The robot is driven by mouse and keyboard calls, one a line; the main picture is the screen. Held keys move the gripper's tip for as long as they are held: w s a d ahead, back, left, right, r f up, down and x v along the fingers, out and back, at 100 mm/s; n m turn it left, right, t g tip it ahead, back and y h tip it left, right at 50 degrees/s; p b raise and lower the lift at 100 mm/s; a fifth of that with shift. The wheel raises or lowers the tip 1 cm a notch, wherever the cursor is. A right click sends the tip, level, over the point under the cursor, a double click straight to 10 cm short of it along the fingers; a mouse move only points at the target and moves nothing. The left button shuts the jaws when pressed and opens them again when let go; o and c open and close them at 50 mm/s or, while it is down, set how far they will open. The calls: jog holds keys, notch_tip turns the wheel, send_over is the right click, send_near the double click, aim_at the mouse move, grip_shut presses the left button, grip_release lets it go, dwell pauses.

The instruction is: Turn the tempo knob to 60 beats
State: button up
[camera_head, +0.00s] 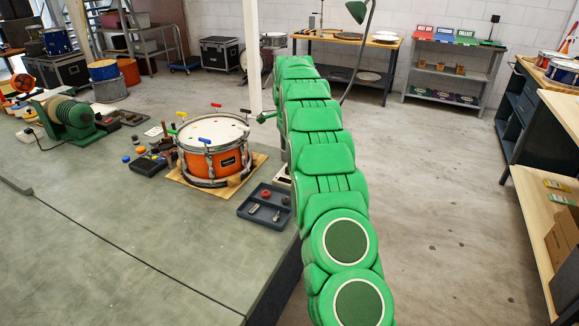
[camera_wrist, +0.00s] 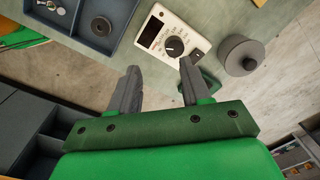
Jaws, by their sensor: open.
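The tempo device (camera_wrist: 177,24) is a white box with a dark display and a round black knob (camera_wrist: 174,46) in the wrist view. A smaller dark round part sits beside the knob. The knob's setting is too small to read. My gripper (camera_wrist: 160,66) is open and empty, its two grey fingers apart and pointing toward the device. The knob appears beyond the fingertips, nearer the right finger; whether they touch is unclear. In the head view only a sliver of a white box (camera_head: 283,178) shows beside my green arm, and my gripper is hidden.
A dark grey tray (camera_head: 264,206) with small parts lies on the bench near the device. An orange snare drum (camera_head: 214,150) stands left of it. A dark grey round lidded object (camera_wrist: 240,55) is right of the device. The front bench top (camera_head: 130,230) is clear.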

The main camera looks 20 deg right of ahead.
jog(key=shift+w+d+f+m, duration=0.3)
jog(key=shift+w+d+f, duration=0.15)
jog(key=shift+w+f, duration=0.2)
jog(key=shift+w+d+f+m, duration=0.3)
jog(key=shift+w+d+f, duration=0.2)
jog(key=shift+f, duration=0.2)
jog(key=shift+w+f, duration=0.15)
jog(key=shift+f, duration=3.7)
jog(key=c, duration=0.8)
jog(key=shift+o, duration=0.2)
jog(key=shift+a+n, duration=0.1)
jog(key=shift+n, duration=0.2)
